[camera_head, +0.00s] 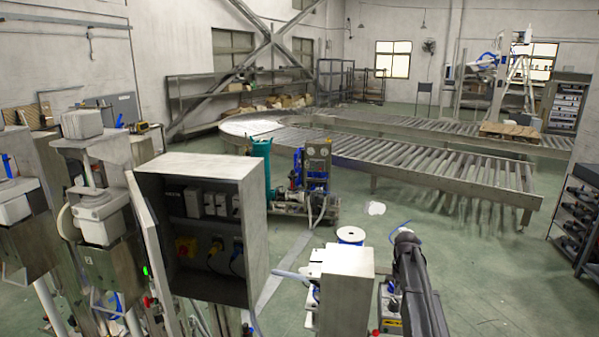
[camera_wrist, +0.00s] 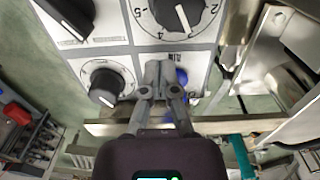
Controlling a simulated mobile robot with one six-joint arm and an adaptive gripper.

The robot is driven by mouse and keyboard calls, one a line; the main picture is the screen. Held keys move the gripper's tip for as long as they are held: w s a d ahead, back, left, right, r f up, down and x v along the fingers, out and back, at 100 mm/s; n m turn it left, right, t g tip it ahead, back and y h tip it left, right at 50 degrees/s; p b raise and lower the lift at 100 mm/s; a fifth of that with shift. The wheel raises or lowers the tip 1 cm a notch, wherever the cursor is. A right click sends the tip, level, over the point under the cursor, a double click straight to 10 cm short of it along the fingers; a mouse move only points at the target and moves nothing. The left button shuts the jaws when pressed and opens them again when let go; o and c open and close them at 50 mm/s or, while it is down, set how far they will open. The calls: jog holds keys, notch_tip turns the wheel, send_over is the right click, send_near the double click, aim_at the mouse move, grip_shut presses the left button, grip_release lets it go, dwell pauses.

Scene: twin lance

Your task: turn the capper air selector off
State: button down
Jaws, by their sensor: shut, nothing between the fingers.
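In the wrist view a pale panel (camera_wrist: 125,57) carries several dark knobs. A black knob (camera_wrist: 70,15) is at the upper left, a numbered dial knob (camera_wrist: 178,12) at the top middle, and a round black knob with a white pointer (camera_wrist: 104,88) at the lower left. A blue knob-like part (camera_wrist: 182,77) shows just right of my fingers, partly hidden by them. My gripper (camera_wrist: 158,68) is shut and empty in front of the panel's lower right cell. Contact is unclear. I cannot read which control is the capper air selector.
In the head view an open grey electrical box (camera_head: 200,168) stands left of a smaller pale box (camera_head: 345,290). A roller conveyor (camera_head: 440,172) runs behind. Green floor (camera_head: 490,270) is clear at right, before a dark rack (camera_head: 580,220). Metal parts flank the panel's right side in the wrist view.

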aim_at(388, 296)
jog(key=shift+w+a, duration=0.1)
jog(key=shift+w, duration=0.2)
dwell(0.8)
jog(key=shift+a, duration=0.8)
jog(key=shift+w+a, duration=0.3)
jog(key=shift+a, duration=0.1)
dwell(0.7)
jog(key=shift+s+a, duration=0.25)
jog(key=shift+s, duration=0.1)
dwell(0.5)
notch_tip(388, 296, up, 6)
jog(key=p, duration=0.6)
jog(key=shift+d, duration=0.1)
dwell(0.3)
jog(key=d+n, duration=0.2)
jog(key=n, duration=0.1)
jog(key=d+r+n+p, duration=0.1)
jog(key=d+n, duration=0.1)
jog(key=n, duration=0.1)
dwell(0.4)
